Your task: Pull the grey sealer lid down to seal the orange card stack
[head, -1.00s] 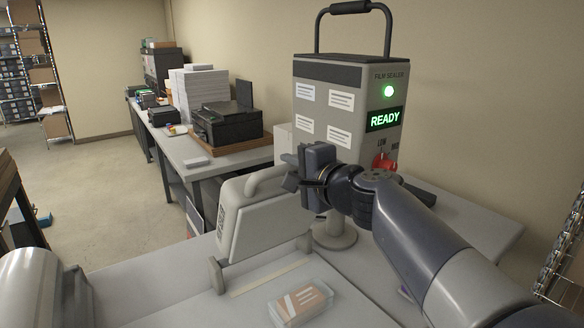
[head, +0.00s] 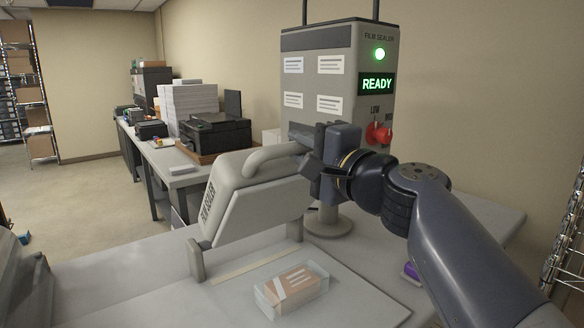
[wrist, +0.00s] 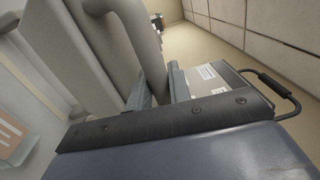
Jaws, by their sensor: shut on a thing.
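The grey sealer lid (head: 255,200) stands raised and tilted on its hinge posts, with a curved handle (head: 277,155) along its top. My gripper (head: 312,165) is at the right end of that handle and shut on it; in the wrist view the handle (wrist: 147,45) runs down between the jaws. The exact grip is partly hidden by the jaws. The orange card stack (head: 292,285), in a clear wrap, lies on the sealer bed in front of the lid, apart from it. It also shows at the left edge of the wrist view (wrist: 12,135).
The film sealer control box (head: 335,75) stands behind my gripper, with a green READY display (head: 377,84) and a red knob (head: 378,134). A side table (head: 180,165) holds a printer (head: 215,132) and paper stacks. A purple object (head: 411,271) lies right of the bed.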

